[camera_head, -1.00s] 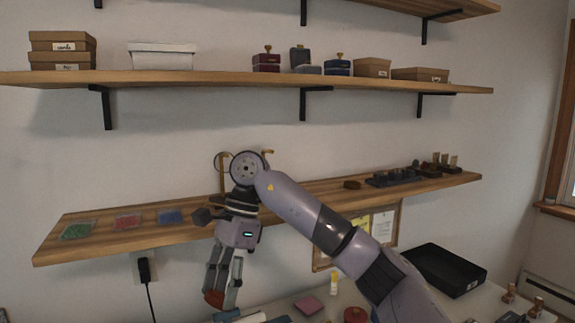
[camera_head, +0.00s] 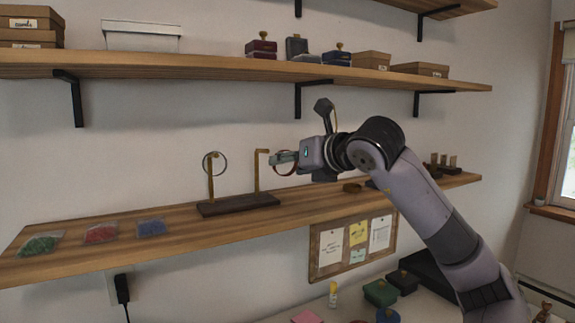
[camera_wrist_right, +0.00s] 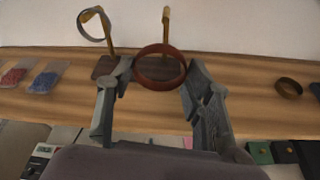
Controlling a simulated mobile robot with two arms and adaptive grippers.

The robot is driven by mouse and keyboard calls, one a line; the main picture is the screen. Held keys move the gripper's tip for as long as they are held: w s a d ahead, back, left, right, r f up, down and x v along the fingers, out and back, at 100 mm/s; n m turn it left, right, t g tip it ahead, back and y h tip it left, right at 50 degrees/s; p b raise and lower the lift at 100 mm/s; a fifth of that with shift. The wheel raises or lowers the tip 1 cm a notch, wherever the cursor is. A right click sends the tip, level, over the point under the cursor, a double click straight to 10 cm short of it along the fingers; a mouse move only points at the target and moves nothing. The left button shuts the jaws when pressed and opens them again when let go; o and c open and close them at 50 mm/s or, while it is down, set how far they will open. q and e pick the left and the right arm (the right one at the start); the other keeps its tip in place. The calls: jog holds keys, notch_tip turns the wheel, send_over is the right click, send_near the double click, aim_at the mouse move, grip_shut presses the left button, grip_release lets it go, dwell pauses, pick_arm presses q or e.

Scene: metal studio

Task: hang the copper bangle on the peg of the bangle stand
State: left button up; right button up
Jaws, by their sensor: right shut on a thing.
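My right gripper (camera_head: 281,158) points left and is shut on the copper bangle (camera_head: 276,170), a reddish-brown ring. In the right wrist view the bangle (camera_wrist_right: 160,82) sits between the fingertips of my right gripper (camera_wrist_right: 160,75). The bangle stand (camera_head: 240,205) has a dark base on the shelf and two brass posts. Its right post (camera_head: 257,172) has a bare peg at the top, just left of the gripper tip. A thin grey ring (camera_head: 224,163) hangs on the left post (camera_head: 210,180). The held bangle appears apart from the right peg. My left gripper is out of view.
The wooden shelf (camera_head: 180,228) carries green (camera_head: 40,245), red (camera_head: 101,234) and blue (camera_head: 152,228) packets at left. A brown ring (camera_wrist_right: 289,88) lies on it at right. An upper shelf (camera_head: 200,67) with boxes runs above. A pinboard (camera_head: 325,266) hangs below.

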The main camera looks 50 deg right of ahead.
jog(key=w+d+p, duration=0.1)
jog(key=w+p, duration=0.2)
jog(key=w+d+p, duration=0.1)
jog(key=w+p, duration=0.2)
jog(key=w, duration=0.1)
jog(key=w+d+p, duration=0.1)
jog(key=w+p, duration=0.2)
jog(key=w, duration=0.1)
jog(key=shift+d+r+p, duration=0.15)
jog(key=shift+d+p, duration=0.1)
jog(key=shift+p, duration=0.05)
jog(key=shift+w+f+b, duration=0.1)
jog(key=shift+f+b, duration=0.45)
jog(key=shift+b, duration=0.05)
jog(key=o, duration=1.2)
jog(key=v, duration=1.2)
